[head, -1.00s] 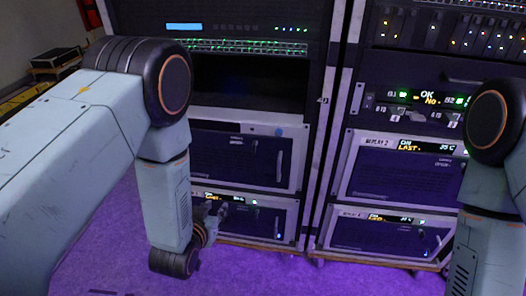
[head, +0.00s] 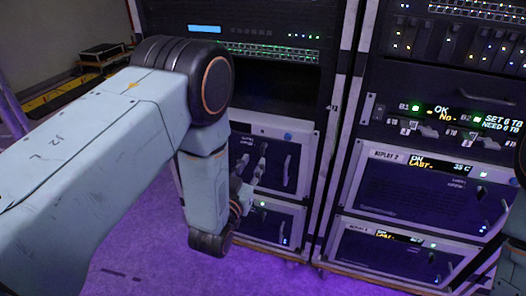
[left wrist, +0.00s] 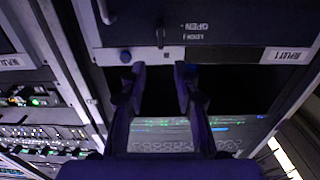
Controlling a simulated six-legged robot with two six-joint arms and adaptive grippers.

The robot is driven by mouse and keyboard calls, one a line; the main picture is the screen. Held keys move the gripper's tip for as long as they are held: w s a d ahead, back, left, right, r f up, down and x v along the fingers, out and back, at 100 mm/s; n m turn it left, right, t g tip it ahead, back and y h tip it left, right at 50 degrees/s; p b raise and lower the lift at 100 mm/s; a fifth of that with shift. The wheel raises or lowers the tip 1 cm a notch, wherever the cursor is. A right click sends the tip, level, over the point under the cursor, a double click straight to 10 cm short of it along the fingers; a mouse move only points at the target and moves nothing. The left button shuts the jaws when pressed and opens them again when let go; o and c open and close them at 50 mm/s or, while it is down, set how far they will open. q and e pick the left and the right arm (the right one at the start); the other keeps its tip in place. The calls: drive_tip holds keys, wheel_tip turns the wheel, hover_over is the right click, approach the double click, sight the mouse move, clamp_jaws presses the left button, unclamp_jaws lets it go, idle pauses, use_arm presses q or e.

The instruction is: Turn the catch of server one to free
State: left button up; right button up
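A small upright catch (left wrist: 160,36) sits beside lettering that includes OPEN. My left gripper (left wrist: 160,72) is open, its two fingers apart and empty, with the catch beyond the gap between the tips. In the head view, my left gripper (head: 254,160) is in front of the upper server (head: 275,175) in the left rack, hiding part of its face. Contact with the catch cannot be told. My right gripper is out of view.
Another server (head: 270,222) sits below. The right rack holds a REPLAY 2 server (head: 410,190). Purple floor (head: 130,250) lies clear in front.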

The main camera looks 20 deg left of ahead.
sight(265, 144)
use_arm(q)
drive_tip(key=w+b, duration=0.2)
drive_tip(key=w, duration=0.5)
drive_tip(key=shift+w, duration=0.15)
drive_tip(key=shift+f, duration=0.1)
clamp_jaws()
